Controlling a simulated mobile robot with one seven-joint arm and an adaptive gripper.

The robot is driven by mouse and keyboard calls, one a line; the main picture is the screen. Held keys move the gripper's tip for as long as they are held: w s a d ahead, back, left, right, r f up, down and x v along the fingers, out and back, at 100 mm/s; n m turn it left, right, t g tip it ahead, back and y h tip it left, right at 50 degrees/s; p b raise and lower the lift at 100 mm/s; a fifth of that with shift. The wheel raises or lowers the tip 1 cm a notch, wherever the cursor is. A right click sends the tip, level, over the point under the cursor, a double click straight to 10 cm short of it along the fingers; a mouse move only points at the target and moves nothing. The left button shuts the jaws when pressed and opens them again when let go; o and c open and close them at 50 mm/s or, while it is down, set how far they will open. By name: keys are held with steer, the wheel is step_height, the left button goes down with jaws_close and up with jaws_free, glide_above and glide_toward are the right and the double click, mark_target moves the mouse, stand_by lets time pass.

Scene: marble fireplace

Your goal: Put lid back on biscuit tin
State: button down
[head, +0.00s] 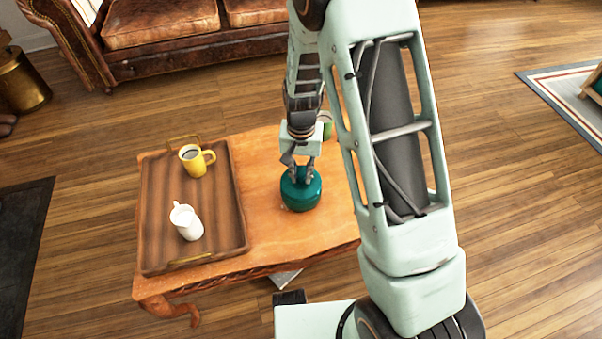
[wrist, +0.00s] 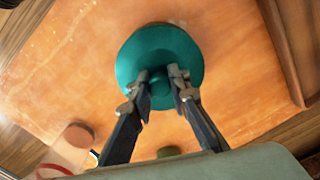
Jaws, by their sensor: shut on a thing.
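The teal biscuit tin (head: 301,197) stands on the orange wooden table (head: 265,235), right of the tray. Its round teal lid (wrist: 160,45) with a small knob shows from above in the wrist view. My gripper (head: 301,176) points down over the tin. In the wrist view my gripper (wrist: 161,84) has its fingers closed on either side of the lid's knob. The lid is at or just over the tin's top; I cannot tell whether it is fully seated. The lid hides the tin's inside.
A wooden tray (head: 215,220) with brass handles holds a yellow mug (head: 193,162) of dark drink and a white jug (head: 186,222). A green item (head: 327,130) shows partly behind my arm. A brown leather sofa (head: 180,40) stands behind.

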steer(key=c, duration=1.3)
jaws_free()
steer(key=shift+o, duration=0.2)
steer(key=shift+r+p, duration=2.75)
steer(key=shift+r, duration=0.75)
steer(key=shift+c, duration=0.3)
jaws_close()
steer(key=shift+f, duration=0.25)
